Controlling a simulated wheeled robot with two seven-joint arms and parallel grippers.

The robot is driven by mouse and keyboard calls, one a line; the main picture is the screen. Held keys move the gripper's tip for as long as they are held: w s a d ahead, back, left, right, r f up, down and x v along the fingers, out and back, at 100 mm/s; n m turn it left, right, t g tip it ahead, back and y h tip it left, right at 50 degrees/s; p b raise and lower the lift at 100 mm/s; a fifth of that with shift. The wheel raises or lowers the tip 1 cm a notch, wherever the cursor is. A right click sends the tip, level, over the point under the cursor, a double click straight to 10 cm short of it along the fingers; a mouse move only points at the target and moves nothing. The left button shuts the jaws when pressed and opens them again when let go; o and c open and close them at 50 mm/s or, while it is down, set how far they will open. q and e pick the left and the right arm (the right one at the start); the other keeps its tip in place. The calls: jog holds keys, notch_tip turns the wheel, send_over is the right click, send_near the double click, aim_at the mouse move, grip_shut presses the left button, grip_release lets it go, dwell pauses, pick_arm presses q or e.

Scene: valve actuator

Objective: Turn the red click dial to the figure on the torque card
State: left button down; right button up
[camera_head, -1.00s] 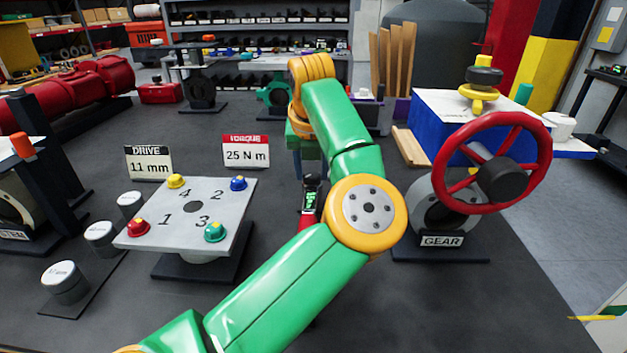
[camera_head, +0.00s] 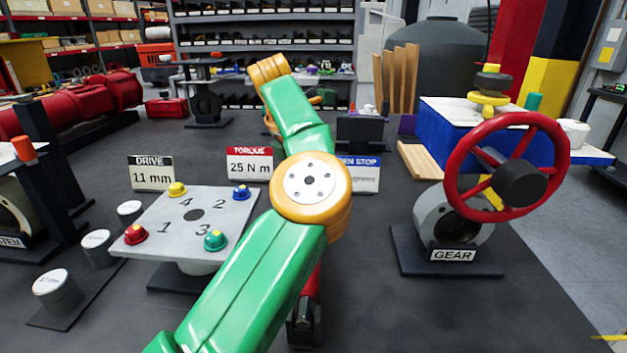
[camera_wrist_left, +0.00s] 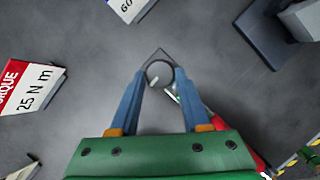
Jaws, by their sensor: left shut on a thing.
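The torque card (camera_head: 249,163) stands upright behind the valve plate, has a red TORQUE header and reads 25 N m; its tilted face also shows in the left wrist view (camera_wrist_left: 30,86). A red and black tool (camera_head: 305,325) shows below my green left arm; its upper part is hidden. In the left wrist view its red part (camera_wrist_left: 245,150) lies to the right of my fingers. My left gripper (camera_wrist_left: 160,72) has its blue fingers closed around a small round part with a dark rim. I cannot tell whether that is the red dial. My right gripper is not in view.
A numbered plate with coloured knobs (camera_head: 228,207) stands left of my arm, with a DRIVE card (camera_head: 151,173) reading 11 mm behind it. A partly covered STOP card (camera_head: 365,175) is right of my arm. A red handwheel (camera_head: 455,185) on the GEAR stand is farther right.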

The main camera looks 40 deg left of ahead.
pick_arm(q)
jog(key=shift+m, duration=0.3)
dwell(0.4)
jog(key=shift+c, duration=1.8)
grip_release()
jog(key=p+v, duration=0.1)
jog(key=v, duration=0.6)
jog(key=shift+a, duration=0.15)
